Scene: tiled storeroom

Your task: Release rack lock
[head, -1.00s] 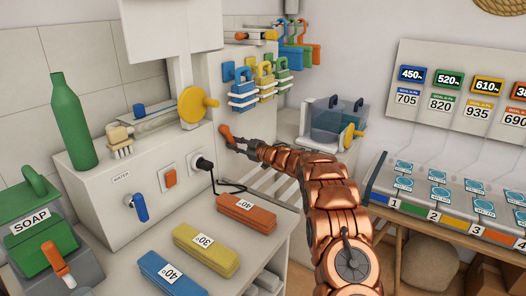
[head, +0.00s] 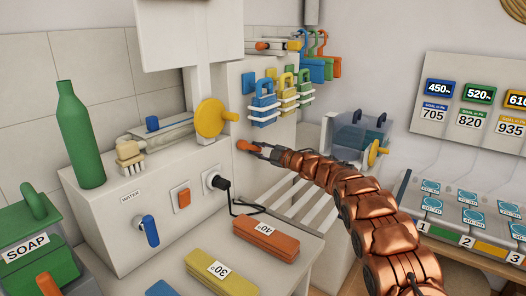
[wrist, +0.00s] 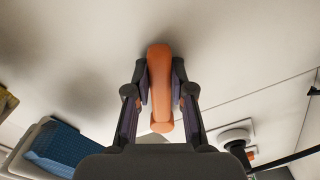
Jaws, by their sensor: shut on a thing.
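An orange lever (head: 246,146) sticks out from the side of the white cabinet (head: 232,128), below the hanging coloured blocks. It lies close to level in the head view. My gripper (head: 264,151) is at its near end. In the wrist view the orange lever (wrist: 159,75) stands upright in the picture, between the two dark fingers of my gripper (wrist: 160,90), which are shut on it from both sides. The lever's mount is hidden in both views.
Blue, yellow and green blocks (head: 263,106) hang just above my gripper. White slats (head: 300,200) lie below my arm. A black plug with a cable (head: 219,183) is left of it. Orange (head: 265,240) and yellow (head: 221,271) bars lie on the worktop.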

